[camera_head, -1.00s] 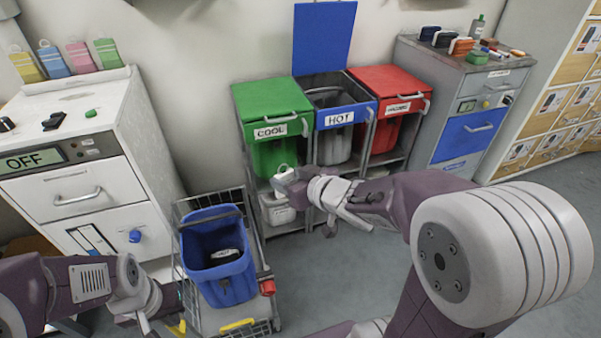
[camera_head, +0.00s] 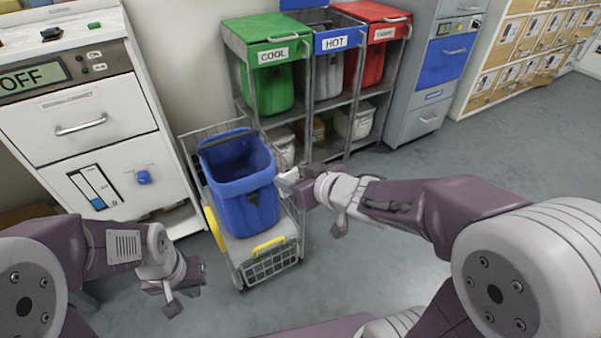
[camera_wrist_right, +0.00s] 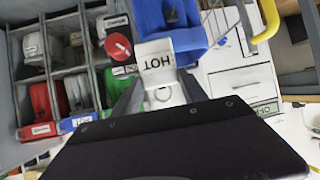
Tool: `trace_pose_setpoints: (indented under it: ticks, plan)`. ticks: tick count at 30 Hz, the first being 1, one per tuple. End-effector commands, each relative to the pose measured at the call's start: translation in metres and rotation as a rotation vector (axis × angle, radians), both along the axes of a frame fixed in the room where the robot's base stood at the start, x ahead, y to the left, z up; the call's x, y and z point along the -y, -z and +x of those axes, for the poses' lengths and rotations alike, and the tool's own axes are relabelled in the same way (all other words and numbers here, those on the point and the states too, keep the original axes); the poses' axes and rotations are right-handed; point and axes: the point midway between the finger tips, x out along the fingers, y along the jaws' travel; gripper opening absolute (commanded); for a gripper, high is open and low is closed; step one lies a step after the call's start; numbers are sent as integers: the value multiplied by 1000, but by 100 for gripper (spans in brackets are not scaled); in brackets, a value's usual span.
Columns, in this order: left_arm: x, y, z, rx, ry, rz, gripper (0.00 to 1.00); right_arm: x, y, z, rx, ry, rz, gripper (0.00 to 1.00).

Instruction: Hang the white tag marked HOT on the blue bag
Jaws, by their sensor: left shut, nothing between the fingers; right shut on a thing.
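The blue bag (camera_head: 240,185) stands open-topped in a wire cart, left of centre in the head view. It also shows at the top of the right wrist view (camera_wrist_right: 185,42). My right gripper (camera_head: 297,184) is shut on the white HOT tag (camera_wrist_right: 156,62), whose lettering appears upside down in the wrist view. In the head view the tag (camera_head: 286,178) is a small white piece beside the bag's right upper side; I cannot tell whether they touch. My left gripper (camera_head: 180,298) is shut and empty, low in front of the white cabinet. The bag's inner bottom is hidden.
The wire cart (camera_head: 268,262) has a yellow handle (camera_head: 268,246). Behind it stands a rack with green COOL (camera_head: 270,62), blue HOT (camera_head: 335,42) and red bins (camera_head: 383,30). A white cabinet (camera_head: 75,130) stands at left. The floor at right is clear.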

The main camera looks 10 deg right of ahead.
Motion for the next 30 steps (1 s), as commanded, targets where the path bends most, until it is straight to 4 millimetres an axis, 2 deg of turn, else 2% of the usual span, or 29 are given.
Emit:
trace_pose_setpoints:
  ticks: [1, 5, 9, 13, 16, 19, 30]
  plan:
    - [0, 27, 0, 0, 0, 0, 0, -4, 27, -2, -2, -11, -2, 12]
    - [0, 72, 0, 0, 0, 0, 0, -18, 72, -9, -10, -46, -8, 12]
    - [0, 127, 0, -1, 0, 0, 0, -34, 128, -18, -20, -88, -18, 12]
    - [0, 161, 0, -1, 0, 0, 0, -46, 162, -26, -27, -121, -27, 12]
    - [0, 173, 0, 0, 0, 0, 0, -51, 175, -30, -30, -135, -30, 12]
    - [0, 177, 0, 0, 0, 0, 0, -54, 179, -31, -31, -144, -32, 12]
    - [0, 164, 0, 0, 0, 0, 0, -58, 175, -24, -37, -148, -31, 12]
